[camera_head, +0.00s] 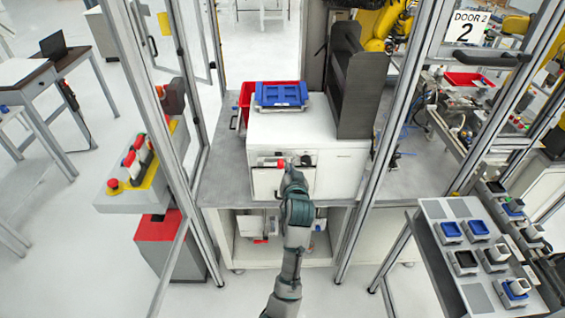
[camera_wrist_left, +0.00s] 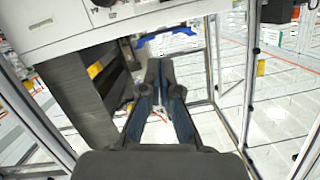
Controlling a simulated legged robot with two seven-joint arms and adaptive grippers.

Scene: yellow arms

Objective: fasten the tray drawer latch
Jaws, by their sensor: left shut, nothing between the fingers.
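The white cabinet (camera_head: 330,128) stands on a grey bench inside the framed cell. The drawer front (camera_head: 268,184) is at the left of its face, with a small red part (camera_head: 281,163) at its upper edge. I cannot tell whether that red part is the latch or how it is set. My left arm reaches up from below, and my left gripper (camera_head: 289,166) is in front of the cabinet face, close to the red part; contact cannot be told. In the left wrist view the gripper's fingers (camera_wrist_left: 160,68) are together and empty, with the cabinet face (camera_wrist_left: 65,25) at upper left. My right gripper is not in view.
A blue tray (camera_head: 281,94) sits on top of the cabinet beside a red bin (camera_head: 246,99). A tall dark grey holder (camera_head: 357,92) stands at the cabinet's right. Metal posts (camera_head: 372,185) frame the cell on both sides. The bench has bare room left of the cabinet.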

